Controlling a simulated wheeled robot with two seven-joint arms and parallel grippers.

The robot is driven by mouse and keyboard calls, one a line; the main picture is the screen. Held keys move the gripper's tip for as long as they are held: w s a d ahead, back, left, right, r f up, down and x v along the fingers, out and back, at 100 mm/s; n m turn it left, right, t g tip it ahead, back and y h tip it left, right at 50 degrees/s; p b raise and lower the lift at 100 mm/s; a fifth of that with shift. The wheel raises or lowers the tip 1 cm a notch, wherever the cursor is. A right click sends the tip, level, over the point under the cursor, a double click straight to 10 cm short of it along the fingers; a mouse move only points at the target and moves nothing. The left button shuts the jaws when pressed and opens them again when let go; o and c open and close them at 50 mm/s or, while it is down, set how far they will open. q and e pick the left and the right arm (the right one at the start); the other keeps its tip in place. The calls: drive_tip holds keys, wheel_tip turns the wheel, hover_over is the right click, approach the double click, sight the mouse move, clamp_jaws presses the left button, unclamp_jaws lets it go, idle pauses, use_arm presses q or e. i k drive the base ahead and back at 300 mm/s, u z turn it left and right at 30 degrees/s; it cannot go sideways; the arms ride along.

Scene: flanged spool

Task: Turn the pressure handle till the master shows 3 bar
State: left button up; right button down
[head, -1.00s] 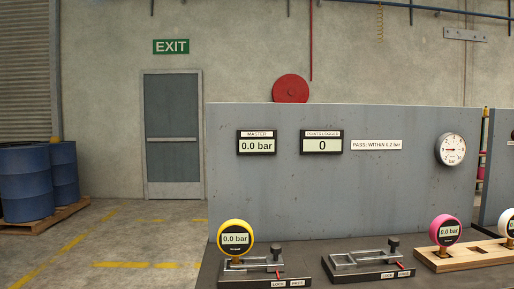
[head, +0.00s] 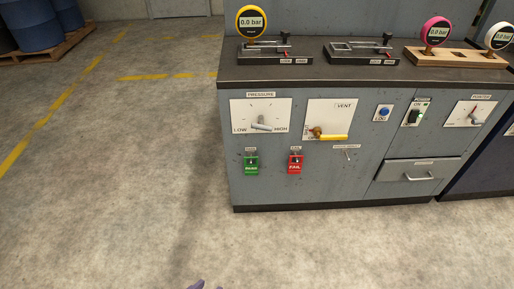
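The pressure handle (head: 262,126) is a grey lever on a white plate (head: 245,108) marked PRESSURE, LOW and HIGH, at the left of the cabinet front. Its bar lies nearly level and reaches right, towards HIGH. The master display is out of view now; a second ago it read 0.0 bar. The yellow gauge (head: 251,22) on the bench top reads 0.0 bar. A small purple tip, perhaps my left gripper (head: 207,285), shows at the bottom edge, far from the handle; its fingers are mostly cut off. My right gripper is not in view.
Right of the handle are a yellow vent lever (head: 333,137), a blue button (head: 384,112), a power switch (head: 413,116) and a pointer dial (head: 474,113). Green pass (head: 251,163) and red fail (head: 296,163) switches sit below. The floor before the cabinet is clear.

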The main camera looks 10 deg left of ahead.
sight(260, 126)
drive_tip(key=u, duration=0.2)
drive_tip(key=k, duration=0.4)
drive_tip(key=z, duration=1.2)
drive_tip(key=i, duration=0.9)
drive_tip(key=u, duration=0.65)
drive_tip(key=i, duration=0.7)
drive_tip(key=u, duration=0.7)
